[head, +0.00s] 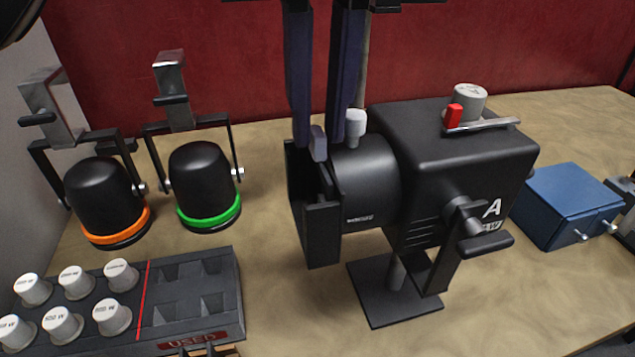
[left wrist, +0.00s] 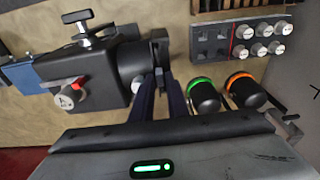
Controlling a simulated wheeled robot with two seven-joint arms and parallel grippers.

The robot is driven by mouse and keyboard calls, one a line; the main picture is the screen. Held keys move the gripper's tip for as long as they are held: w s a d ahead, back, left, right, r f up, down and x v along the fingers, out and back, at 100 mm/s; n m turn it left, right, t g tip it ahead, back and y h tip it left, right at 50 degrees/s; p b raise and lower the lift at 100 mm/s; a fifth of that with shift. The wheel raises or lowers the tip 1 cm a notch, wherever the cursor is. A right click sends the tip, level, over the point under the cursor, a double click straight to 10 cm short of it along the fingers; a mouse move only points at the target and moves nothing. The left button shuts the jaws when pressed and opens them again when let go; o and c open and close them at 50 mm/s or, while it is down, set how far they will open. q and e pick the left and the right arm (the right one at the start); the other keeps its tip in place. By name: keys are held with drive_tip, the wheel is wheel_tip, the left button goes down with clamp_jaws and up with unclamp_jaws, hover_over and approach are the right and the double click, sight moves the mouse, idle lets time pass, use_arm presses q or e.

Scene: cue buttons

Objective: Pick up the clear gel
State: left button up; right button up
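A black lamp (head: 435,160) marked "A" stands on the table, with an open-sided frame holder (head: 323,235) at its front. A small grey tab (head: 318,146) stands up at the top of this holder; it may belong to a gel, but I cannot make out a clear sheet. My left gripper (head: 320,140) reaches down from above, its two long dark fingers apart on either side of the tab. In the left wrist view the fingers (left wrist: 161,90) also show apart, over the lamp's front end (left wrist: 158,50). My right gripper is not in view.
Two black lamps, one with an orange ring (head: 117,225) and one with a green ring (head: 210,212), stand at left. A tray (head: 240,300) with several white knobs and empty "USED" slots lies in front. A blue box (head: 565,200) is at right. A pale knob (head: 355,125) stands beside the fingers.

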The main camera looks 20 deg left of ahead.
use_arm(q)
drive_tip(key=shift+c, duration=0.4)
clamp_jaws()
drive_tip(key=shift+r, duration=0.15)
wheel_tip(320, 180, up, 18)
drive_tip(key=p, duration=0.6)
